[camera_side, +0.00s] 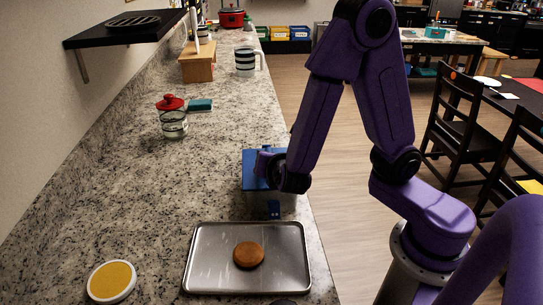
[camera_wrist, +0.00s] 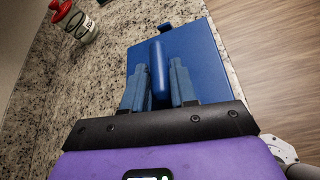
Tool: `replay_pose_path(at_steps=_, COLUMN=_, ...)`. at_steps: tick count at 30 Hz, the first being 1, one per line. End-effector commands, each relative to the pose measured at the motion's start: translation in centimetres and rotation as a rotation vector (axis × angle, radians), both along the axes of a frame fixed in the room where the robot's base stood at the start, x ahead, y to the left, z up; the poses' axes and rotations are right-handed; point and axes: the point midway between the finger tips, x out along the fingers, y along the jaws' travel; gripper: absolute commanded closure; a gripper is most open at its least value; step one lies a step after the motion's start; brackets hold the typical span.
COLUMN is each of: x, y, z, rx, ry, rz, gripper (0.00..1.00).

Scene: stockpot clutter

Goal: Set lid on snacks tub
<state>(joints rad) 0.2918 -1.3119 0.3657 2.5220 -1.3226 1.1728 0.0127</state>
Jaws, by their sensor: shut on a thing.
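The blue lid (camera_side: 250,176) has a raised bar handle (camera_wrist: 157,62) and shows as a flat blue square (camera_wrist: 203,62) in the wrist view. My gripper (camera_wrist: 159,75) has one finger on each side of the handle and is shut on it. In the side view my gripper (camera_side: 268,168) is over the lid. The tub's inside is hidden.
A metal tray (camera_side: 213,262) with a round brown bun (camera_side: 248,255) lies just in front of the tub. A yellow-topped white dish (camera_side: 111,281) is at front left. A red-lidded jar (camera_side: 173,123) and a teal block (camera_side: 200,105) stand further back. The counter left of the tub is clear.

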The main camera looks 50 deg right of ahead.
Motion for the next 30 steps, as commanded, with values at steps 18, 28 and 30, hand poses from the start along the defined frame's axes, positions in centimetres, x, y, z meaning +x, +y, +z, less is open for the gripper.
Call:
replay_pose_path(at_steps=18, x=0.0, y=0.0, z=-0.1, rx=0.0, ry=0.0, rz=0.0, gripper=0.43)
replay_pose_path(at_steps=28, x=-1.7, y=1.6, z=1.0, rx=0.003, ry=-0.001, rz=0.006, gripper=0.43)
replay_pose_path(at_steps=30, x=-2.6, y=2.4, z=1.6, rx=0.005, ry=-0.003, rz=0.008, gripper=0.43)
